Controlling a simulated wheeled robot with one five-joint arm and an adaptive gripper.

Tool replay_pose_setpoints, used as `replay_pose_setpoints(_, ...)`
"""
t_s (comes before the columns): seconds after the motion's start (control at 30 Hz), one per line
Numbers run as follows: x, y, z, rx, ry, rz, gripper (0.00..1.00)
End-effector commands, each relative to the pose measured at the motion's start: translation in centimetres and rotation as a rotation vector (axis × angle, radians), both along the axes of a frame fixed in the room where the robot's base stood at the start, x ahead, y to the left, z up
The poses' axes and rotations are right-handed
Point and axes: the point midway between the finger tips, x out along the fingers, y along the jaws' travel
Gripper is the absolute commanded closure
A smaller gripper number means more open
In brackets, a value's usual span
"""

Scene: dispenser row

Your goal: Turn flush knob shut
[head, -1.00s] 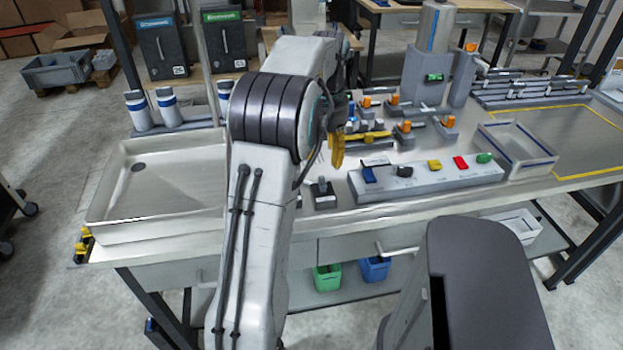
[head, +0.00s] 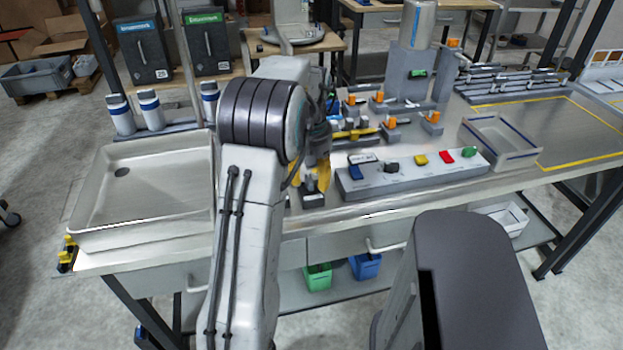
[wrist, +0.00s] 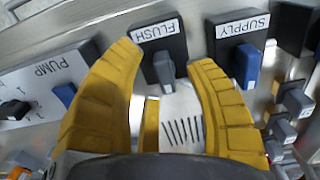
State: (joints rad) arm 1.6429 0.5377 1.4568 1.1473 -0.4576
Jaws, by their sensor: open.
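The flush knob is a grey lever (wrist: 164,72) on a dark block with a white FLUSH label (wrist: 157,31), upside down in the wrist view. In the head view the knob's block (head: 312,200) sits near the bench's front edge. My gripper (wrist: 170,60) is open, its yellow fingers on either side of the grey lever in the picture. I cannot tell whether they touch it. In the head view my gripper (head: 318,178) is just above the block and partly hides it.
On the other side is the PUMP panel (head: 415,178) with a blue switch, dark knob and coloured buttons. A white sink tray (head: 88,232) is at the left. Valves with orange handles stand behind.

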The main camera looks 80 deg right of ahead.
Motion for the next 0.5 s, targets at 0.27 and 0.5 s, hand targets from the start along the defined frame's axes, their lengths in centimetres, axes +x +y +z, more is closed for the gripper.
replay_pose_setpoints(0.27, 0.01, 0.01, -0.46, 0.000, 0.000, 0.000, 0.51)
replay_pose_setpoints(0.5, 0.01, 0.01, -0.44, 0.000, 0.000, 0.000, 0.58)
